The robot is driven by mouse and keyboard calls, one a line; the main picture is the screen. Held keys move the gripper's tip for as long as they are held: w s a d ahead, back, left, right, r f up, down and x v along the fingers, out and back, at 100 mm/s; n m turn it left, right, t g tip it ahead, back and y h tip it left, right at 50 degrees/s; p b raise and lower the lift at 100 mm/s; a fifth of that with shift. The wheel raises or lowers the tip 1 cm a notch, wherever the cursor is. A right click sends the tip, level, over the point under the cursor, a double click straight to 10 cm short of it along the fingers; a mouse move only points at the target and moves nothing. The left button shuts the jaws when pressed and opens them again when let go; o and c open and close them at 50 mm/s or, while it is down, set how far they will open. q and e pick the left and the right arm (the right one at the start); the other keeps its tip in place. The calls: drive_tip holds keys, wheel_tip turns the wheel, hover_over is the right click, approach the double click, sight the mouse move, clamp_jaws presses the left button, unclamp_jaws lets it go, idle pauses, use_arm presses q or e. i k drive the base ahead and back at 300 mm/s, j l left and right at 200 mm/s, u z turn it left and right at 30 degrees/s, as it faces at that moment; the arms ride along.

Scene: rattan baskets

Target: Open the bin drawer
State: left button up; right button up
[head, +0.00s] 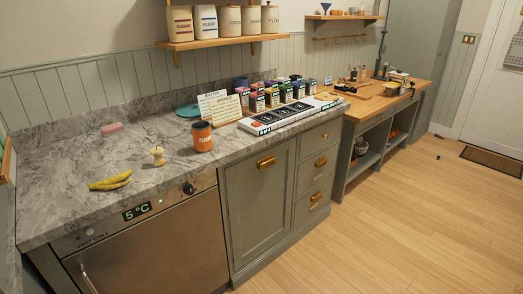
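A large grey-green panelled front (258,207) with a brass cup handle (265,162) sits under the marble counter, between the steel appliance and the small drawers. It looks like the bin drawer, though no label on it is readable. It is closed, flush with its neighbours. Neither of my grippers is in the head view.
A steel chiller (155,255) showing 5 °C stands left of the front. Closed small drawers (318,178) are on its right. The counter holds bananas (110,182), an apple core (157,156) and an orange caddy (202,136). The wooden floor (400,220) ahead is clear.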

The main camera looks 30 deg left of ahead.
sight(259, 187)
drive_tip(key=i+j+u, duration=0.3)
drive_tip(key=i, duration=0.3)
drive_tip(key=i+j+u, duration=0.1)
drive_tip(key=i+u, duration=0.2)
drive_tip(key=i, duration=0.35)
